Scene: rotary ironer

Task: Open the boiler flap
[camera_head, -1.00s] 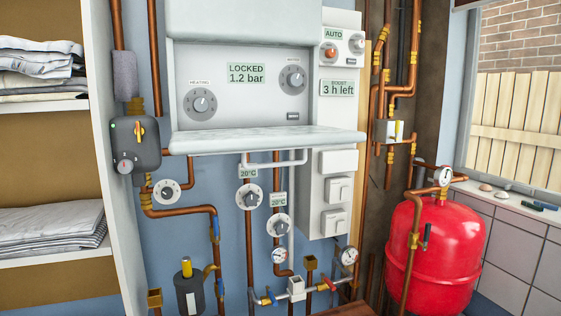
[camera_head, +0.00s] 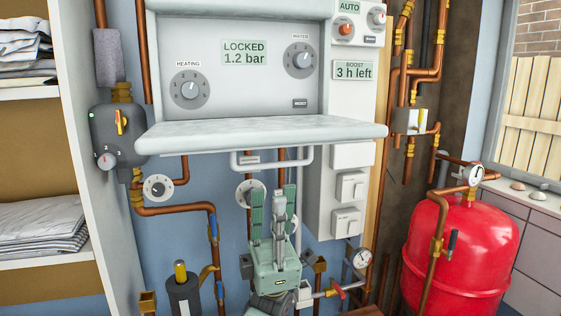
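The boiler flap (camera_head: 262,134) is a white-grey panel that juts out level from the bottom of the boiler's control recess. It is folded down, and the control panel (camera_head: 240,88) above it is uncovered, with two knobs and a display reading LOCKED 1.2 bar. My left gripper (camera_head: 273,196) is green and grey and points up below the flap, right of the picture's middle line of pipes. Its fingers are apart with a gap between them, and it holds nothing I can see. The fingertips sit lower in the picture than the flap's front edge. My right gripper is out of view.
Copper pipes and a dial (camera_head: 158,188) are at the left, beside a grey pump unit (camera_head: 118,135). A red tank (camera_head: 458,255) stands at the right. Shelves with folded laundry (camera_head: 40,235) are at the far left. A white switch box (camera_head: 350,188) is right of the gripper.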

